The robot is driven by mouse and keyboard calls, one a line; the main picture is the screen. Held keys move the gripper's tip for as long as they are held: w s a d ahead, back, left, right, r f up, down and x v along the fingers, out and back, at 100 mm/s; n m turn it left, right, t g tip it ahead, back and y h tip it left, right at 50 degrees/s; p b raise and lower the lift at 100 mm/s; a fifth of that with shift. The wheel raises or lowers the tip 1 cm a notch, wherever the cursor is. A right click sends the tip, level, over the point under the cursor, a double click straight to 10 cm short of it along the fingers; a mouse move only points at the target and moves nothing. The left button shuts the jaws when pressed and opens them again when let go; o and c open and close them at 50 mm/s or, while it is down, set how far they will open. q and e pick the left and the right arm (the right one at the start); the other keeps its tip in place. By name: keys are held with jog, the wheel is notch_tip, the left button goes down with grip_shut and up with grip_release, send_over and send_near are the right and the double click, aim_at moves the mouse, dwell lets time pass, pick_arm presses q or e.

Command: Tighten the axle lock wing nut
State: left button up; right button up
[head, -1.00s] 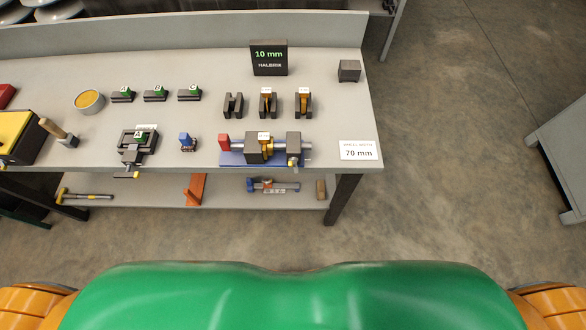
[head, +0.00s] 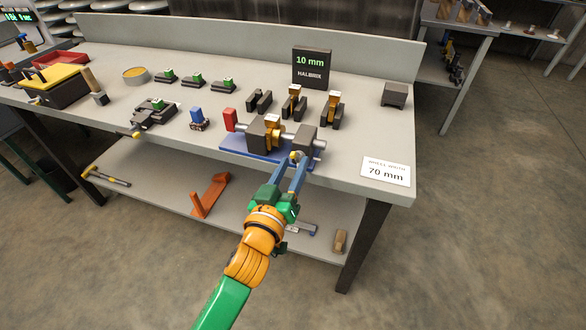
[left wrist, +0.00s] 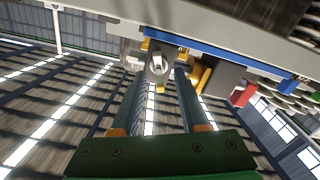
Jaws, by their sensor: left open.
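In the left wrist view a grey rounded part, seemingly the wing nut (left wrist: 158,62), lies between the open fingers (left wrist: 160,73); contact cannot be told. My right gripper is not in view.
A "70 mm" card (head: 386,171) lies right of the fixture. A "10 mm" display (head: 312,68) and slotted dark blocks (head: 259,101) stand behind. A blue part (head: 198,118) and a vise-like fixture (head: 153,113) are left. The lower shelf (head: 163,187) holds tools.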

pick_arm(q)
jog(key=shift+w+d, duration=0.2)
jog(key=shift+w, duration=0.2)
jog(key=shift+c, duration=0.2)
grip_shut()
